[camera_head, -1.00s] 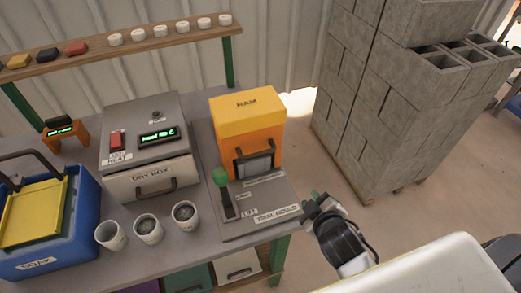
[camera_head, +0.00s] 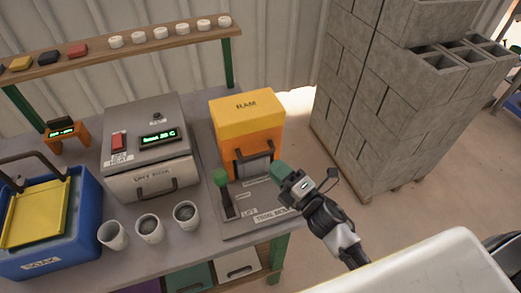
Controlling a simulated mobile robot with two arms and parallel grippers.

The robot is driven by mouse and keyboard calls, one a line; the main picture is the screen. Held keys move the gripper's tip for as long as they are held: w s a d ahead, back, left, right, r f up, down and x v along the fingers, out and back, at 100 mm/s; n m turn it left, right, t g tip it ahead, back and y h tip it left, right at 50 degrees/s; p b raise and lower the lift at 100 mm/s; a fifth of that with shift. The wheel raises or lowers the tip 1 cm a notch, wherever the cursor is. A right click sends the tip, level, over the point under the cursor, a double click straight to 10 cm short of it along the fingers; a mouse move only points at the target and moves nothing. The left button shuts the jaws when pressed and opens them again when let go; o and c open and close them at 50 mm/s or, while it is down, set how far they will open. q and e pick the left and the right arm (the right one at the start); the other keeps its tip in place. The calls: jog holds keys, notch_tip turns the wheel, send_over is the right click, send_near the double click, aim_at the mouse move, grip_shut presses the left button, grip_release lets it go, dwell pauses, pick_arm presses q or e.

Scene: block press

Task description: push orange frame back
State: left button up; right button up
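The orange frame (camera_head: 225,138) with a yellow top marked RAM stands on the grey press base at the right end of the bench. It has a dark handle (camera_head: 238,163) on its front. My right gripper (camera_head: 280,174) is just right of and in front of the frame's lower front, over the base's right side. A gap to the handle seems to remain, but contact is hard to judge. Its green-tipped fingers point left; whether they are apart does not show. My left gripper is not in view.
A green-knobbed lever (camera_head: 221,178) stands on the base left of the handle. Several cups (camera_head: 149,228), a grey dry box (camera_head: 150,180) and a blue tub (camera_head: 60,258) fill the bench leftward. Concrete blocks (camera_head: 385,110) are stacked at right.

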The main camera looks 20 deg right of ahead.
aim_at(260, 154)
jog(key=p+x, duration=0.1)
jog(key=x, duration=0.5)
jog(key=shift+w+a, duration=0.15)
jog(key=shift+w, duration=0.15)
grip_shut()
